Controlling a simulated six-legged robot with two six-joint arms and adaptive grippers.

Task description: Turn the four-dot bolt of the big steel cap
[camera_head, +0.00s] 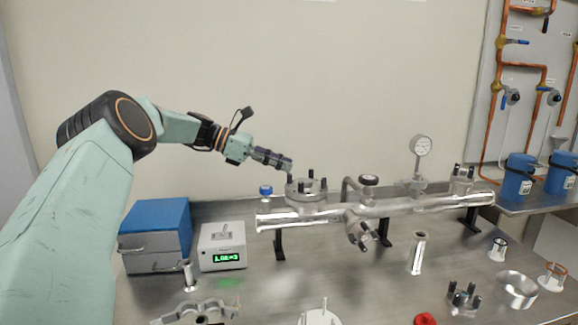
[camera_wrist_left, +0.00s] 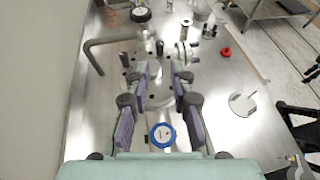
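The big steel cap (camera_head: 306,194) sits on top of the left end of the steel pipe assembly, with several dark bolts standing up around it. No dots on the bolts can be made out. My left gripper (camera_head: 288,165) is above and just left of the cap, pointing right and slightly down. In the left wrist view its two purple-padded fingers (camera_wrist_left: 160,72) are apart, with the round steel cap (camera_wrist_left: 158,96) visible in the gap beyond them. It holds nothing. I cannot tell whether a fingertip touches a bolt. My right gripper is out of view.
The pipe assembly (camera_head: 415,205) runs right, with a gauge (camera_head: 421,147) upright on it. A blue box (camera_head: 157,227) and a white display unit (camera_head: 222,247) stand left. A blue-topped item (camera_head: 265,190) is left of the cap. Several loose fittings lie in front; some bare tabletop (camera_head: 335,270) shows between.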

